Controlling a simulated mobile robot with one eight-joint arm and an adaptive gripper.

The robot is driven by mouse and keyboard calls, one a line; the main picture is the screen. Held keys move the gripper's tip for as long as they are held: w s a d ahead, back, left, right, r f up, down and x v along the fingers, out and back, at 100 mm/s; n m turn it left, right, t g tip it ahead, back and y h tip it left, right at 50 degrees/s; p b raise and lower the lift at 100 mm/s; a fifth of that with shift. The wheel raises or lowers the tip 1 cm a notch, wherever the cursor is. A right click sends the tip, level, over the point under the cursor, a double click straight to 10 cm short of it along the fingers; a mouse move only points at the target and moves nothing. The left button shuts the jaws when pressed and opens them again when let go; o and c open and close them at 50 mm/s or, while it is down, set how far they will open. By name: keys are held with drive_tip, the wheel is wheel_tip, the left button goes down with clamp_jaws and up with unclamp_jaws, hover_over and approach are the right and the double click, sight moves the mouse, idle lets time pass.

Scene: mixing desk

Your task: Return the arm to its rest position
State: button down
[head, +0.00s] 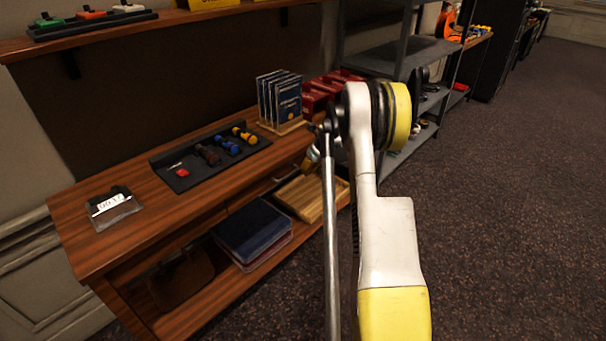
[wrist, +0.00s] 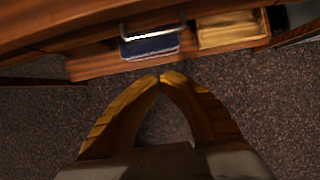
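My arm (head: 385,235), white and yellow, rises from the bottom of the head view and bends over beside the desk's right end. My gripper (wrist: 160,76) shows in the wrist view with its two yellow fingers meeting at the tips. It is shut, and nothing shows between the fingers. It points toward the carpet and the front of the desk. In the head view the gripper is mostly hidden behind the arm's elbow.
The wooden desk (head: 150,225) stands left of my arm, with a black tray (head: 185,184), a display box (head: 112,207) and a rack of booklets (head: 280,100). Its lower shelf holds blue folders (head: 250,232) and a wooden box (head: 302,197). Carpet (head: 510,200) on the right is clear.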

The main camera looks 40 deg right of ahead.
drive_tip(key=shift+s+r, duration=0.2)
drive_tip(key=shift+r, duration=0.25)
drive_tip(key=s+a+r+n, duration=0.3)
drive_tip(key=a+r+n, duration=0.6)
drive_tip(key=a, duration=0.4)
drive_tip(key=s+a+r+n, duration=0.3)
drive_tip(key=a+r+n, duration=0.4)
drive_tip(key=a+r, duration=0.5)
drive_tip(key=s+a+n+t, duration=0.2)
drive_tip(key=s+a+n, duration=1.6)
drive_tip(key=s, duration=0.4)
drive_tip(key=shift+a+f+n, duration=0.2)
drive_tip(key=shift+n, duration=0.4)
